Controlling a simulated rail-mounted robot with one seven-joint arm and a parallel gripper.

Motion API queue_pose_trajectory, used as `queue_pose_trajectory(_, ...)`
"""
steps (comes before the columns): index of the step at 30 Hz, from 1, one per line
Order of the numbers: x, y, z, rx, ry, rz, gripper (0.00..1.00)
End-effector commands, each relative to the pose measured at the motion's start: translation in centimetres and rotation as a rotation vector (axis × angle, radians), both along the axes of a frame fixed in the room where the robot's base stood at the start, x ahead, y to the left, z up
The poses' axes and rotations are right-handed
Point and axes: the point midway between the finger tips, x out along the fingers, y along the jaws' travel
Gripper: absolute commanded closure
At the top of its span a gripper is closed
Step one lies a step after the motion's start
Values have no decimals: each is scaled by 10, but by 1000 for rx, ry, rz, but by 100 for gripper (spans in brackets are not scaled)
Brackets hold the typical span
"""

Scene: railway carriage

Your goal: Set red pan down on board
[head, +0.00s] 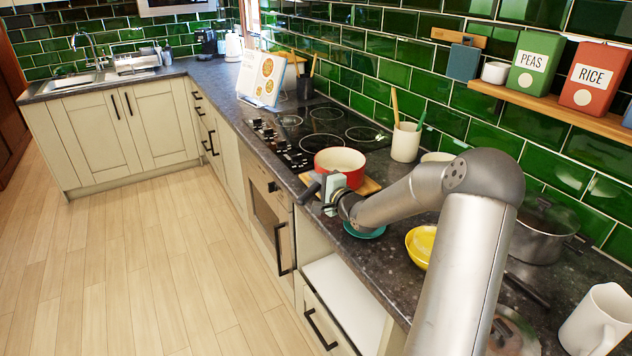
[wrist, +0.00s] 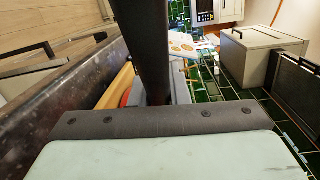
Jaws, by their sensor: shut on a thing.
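The red pan (head: 340,163) has a cream inside and sits level at the counter's front, beside the hob. The wooden board (head: 371,187) shows beneath it, with edges visible on both sides. I cannot tell whether the pan touches the board or hangs just above it. My gripper (head: 332,184) is shut on the pan's dark handle at the counter's front edge. In the wrist view the handle (wrist: 154,55) rises between the jaws. A sliver of red pan (wrist: 127,97) and the board's edge (wrist: 116,88) show to its left.
The black hob (head: 318,128) lies behind the pan. A utensil crock (head: 405,142) stands to the right by the tiled wall. A teal plate (head: 364,231) and yellow bowl (head: 421,245) lie near my arm. A steel pot (head: 540,230) stands farther right.

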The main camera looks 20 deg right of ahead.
Motion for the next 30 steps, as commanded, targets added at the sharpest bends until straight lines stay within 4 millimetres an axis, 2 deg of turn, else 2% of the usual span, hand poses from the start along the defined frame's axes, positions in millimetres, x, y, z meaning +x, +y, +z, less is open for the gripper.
queue_pose_trajectory(7, 0, 0, -2, -2, -4, 1, 100)
queue_pose_trajectory(8, 0, 0, -2, -2, -4, 1, 76)
queue_pose_trajectory(9, 0, 0, -2, -2, -4, 1, 65)
queue_pose_trajectory(10, 0, 0, -2, -2, -4, 1, 59)
queue_pose_trajectory(22, 0, 0, -4, 1, 1, 0, 59)
queue_pose_trajectory(24, 0, 0, -4, 1, 1, 0, 78)
queue_pose_trajectory(30, 0, 0, -4, 0, 0, 0, 78)
